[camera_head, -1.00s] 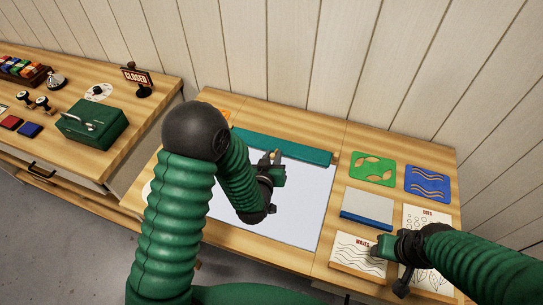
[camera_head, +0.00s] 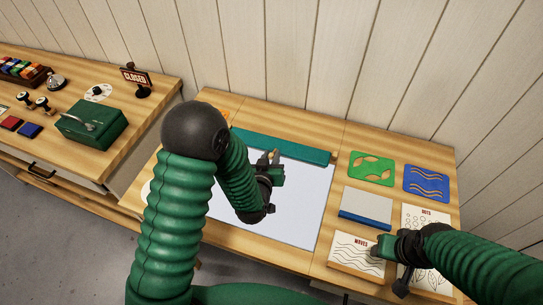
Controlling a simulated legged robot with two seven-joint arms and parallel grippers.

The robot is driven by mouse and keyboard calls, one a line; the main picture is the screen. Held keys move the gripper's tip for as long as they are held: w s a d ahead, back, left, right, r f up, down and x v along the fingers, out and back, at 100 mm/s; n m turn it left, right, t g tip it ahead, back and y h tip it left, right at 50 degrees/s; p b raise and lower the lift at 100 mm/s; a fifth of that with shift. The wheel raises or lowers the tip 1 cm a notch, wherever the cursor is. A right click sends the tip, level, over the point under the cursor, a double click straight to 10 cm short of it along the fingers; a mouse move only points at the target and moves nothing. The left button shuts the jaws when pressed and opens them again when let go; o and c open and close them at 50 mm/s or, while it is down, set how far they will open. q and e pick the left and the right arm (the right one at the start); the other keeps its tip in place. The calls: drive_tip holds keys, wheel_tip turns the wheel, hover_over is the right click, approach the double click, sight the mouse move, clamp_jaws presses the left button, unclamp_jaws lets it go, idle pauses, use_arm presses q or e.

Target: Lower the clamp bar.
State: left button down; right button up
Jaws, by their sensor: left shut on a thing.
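The clamp bar (camera_head: 300,150) is a long teal bar along the back edge of the white printing board (camera_head: 300,205). My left gripper (camera_head: 275,164) is at the front side of the bar near its middle, shut on a small part there, seemingly the bar's knob or handle; my own gripper and forearm hide most of it. The bar's left part is partly behind my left arm. I cannot tell how high the bar stands above the board. My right gripper (camera_head: 376,250) is over the waves card at the lower right, away from the bar; its fingers are too small to read.
Right of the board lie a green leaf stencil (camera_head: 371,168), a blue wave stencil (camera_head: 427,183), a blue-edged block (camera_head: 366,207), a waves card (camera_head: 350,255) and a dots card (camera_head: 428,219). A green box (camera_head: 91,125) and a closed sign (camera_head: 137,76) stand on the left counter.

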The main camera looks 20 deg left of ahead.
use_arm(q)
drive_tip(key=shift+w+r, duration=0.25)
drive_tip(key=shift+r, duration=0.2)
use_arm(e)
drive_tip(key=shift+r, duration=0.1)
use_arm(q)
drive_tip(key=c, duration=1.3)
unclamp_jaws()
drive_tip(key=shift+o, duration=0.2)
drive_tip(key=shift+s, duration=0.15)
drive_tip(key=v, duration=0.4)
drive_tip(key=shift+s, duration=0.2)
drive_tip(key=a+p+v, duration=0.1)
drive_tip(key=p+v, duration=1.1)
drive_tip(key=p, duration=0.4)
drive_tip(key=shift+d, duration=0.5)
use_arm(e)
drive_tip(key=w+v, duration=0.3)
drive_tip(key=v, duration=1.2)
drive_tip(key=shift+w+r, duration=0.2)
drive_tip(key=shift+r, duration=0.45)
